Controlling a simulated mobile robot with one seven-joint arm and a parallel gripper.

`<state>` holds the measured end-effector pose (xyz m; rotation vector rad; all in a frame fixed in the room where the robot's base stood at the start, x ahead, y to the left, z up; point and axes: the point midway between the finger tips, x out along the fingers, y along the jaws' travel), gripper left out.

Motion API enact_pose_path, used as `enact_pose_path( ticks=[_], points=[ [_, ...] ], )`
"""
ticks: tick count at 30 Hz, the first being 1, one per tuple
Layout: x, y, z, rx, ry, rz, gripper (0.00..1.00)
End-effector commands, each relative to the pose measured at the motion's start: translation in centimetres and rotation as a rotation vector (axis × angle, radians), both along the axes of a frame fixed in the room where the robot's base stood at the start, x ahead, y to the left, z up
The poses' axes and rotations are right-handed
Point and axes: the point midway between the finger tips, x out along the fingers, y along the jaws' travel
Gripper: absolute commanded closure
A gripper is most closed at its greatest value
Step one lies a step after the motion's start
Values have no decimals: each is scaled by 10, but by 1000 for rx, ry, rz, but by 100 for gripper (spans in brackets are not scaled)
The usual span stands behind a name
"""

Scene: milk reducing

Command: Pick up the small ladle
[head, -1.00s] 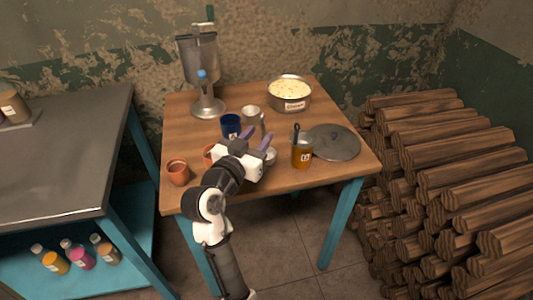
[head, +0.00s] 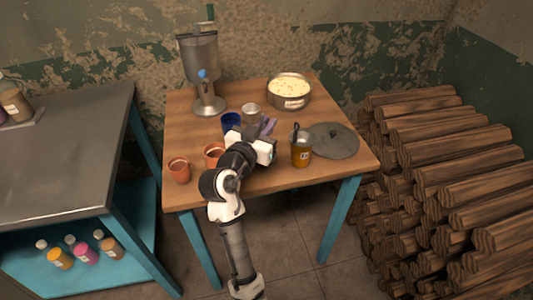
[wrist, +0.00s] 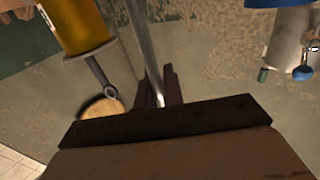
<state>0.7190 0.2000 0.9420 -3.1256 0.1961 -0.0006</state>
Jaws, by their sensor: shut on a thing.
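The small ladle shows in the wrist view as a thin metal handle (wrist: 144,45) running between the dark fingers of my gripper (wrist: 158,88). The fingers are shut on this handle. In the head view my gripper (head: 269,127) is over the middle of the wooden table, left of the amber jar. The ladle's bowl is hidden, and I cannot tell whether it touches the table.
The amber jar (head: 301,154) with a dark-handled utensil stands close to the right. A flat grey lid (head: 338,141), a pot of pale contents (head: 289,101), a blue mug (head: 230,121), clay cups (head: 179,171) and a metal separator (head: 204,75) also stand on the table (head: 180,125).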

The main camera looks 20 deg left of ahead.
Motion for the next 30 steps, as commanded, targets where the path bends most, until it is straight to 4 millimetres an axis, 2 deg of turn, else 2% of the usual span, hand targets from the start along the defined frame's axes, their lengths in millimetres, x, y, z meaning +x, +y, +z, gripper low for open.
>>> enact_pose_path(
  ticks=[8,14,17,24,30],
  points=[
    [0,0,2,1,-1,0,100],
    [0,0,20,4,-5,-1,100],
    [0,-1,39,6,-7,-1,100],
    [0,0,106,7,-10,0,100],
    [0,0,152,4,-7,0,100]
  ],
)
